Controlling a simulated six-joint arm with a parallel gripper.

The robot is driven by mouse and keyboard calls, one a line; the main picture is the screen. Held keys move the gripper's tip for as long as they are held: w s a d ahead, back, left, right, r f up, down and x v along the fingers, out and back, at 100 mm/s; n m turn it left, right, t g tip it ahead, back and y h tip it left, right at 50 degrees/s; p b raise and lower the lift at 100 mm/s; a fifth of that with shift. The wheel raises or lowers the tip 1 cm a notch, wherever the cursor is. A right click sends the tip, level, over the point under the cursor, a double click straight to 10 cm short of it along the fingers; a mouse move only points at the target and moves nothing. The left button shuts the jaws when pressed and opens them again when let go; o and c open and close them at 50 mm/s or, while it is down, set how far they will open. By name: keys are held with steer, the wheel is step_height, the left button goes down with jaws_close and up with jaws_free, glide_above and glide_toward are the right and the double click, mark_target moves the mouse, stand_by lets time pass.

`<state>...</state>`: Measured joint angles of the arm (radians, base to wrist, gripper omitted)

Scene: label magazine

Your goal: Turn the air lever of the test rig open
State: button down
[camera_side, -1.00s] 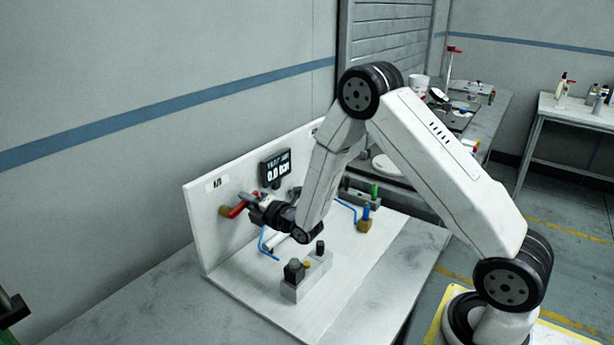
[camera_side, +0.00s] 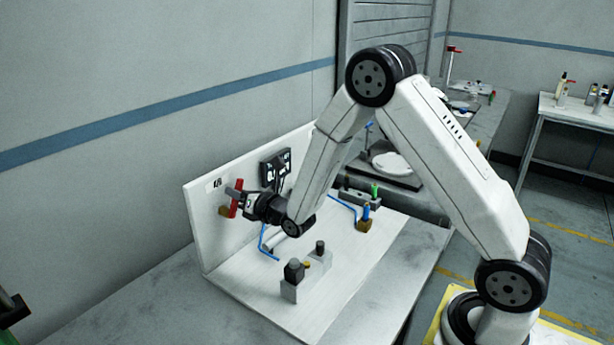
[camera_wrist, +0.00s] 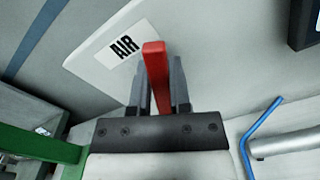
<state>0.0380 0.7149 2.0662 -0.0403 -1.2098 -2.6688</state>
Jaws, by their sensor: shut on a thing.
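The red air lever (camera_side: 236,198) is on the upright white panel (camera_side: 212,235) of the test rig, above a brass fitting (camera_side: 225,211). It stands close to upright in the side view. My gripper (camera_side: 238,193) is shut on the lever. The lever's pivot is hidden behind my gripper in the wrist view.
A dark display (camera_side: 274,170) hangs on the panel right of the lever, partly covered by my arm. A blue tube (camera_side: 262,243) runs below my gripper. A grey block with knobs (camera_side: 291,288) stands on the white base. The base's front right is clear.

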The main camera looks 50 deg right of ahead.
steer(key=shift+a+r+n, duration=0.25)
steer(key=shift+a+n, duration=0.25)
steer(key=shift+n, duration=0.6)
steer(key=c, duration=0.6)
jaws_free()
steer(key=shift+o, duration=0.2)
steer(key=shift+s, duration=0.1)
steer(key=s, duration=0.7)
steer(key=shift+s, duration=0.3)
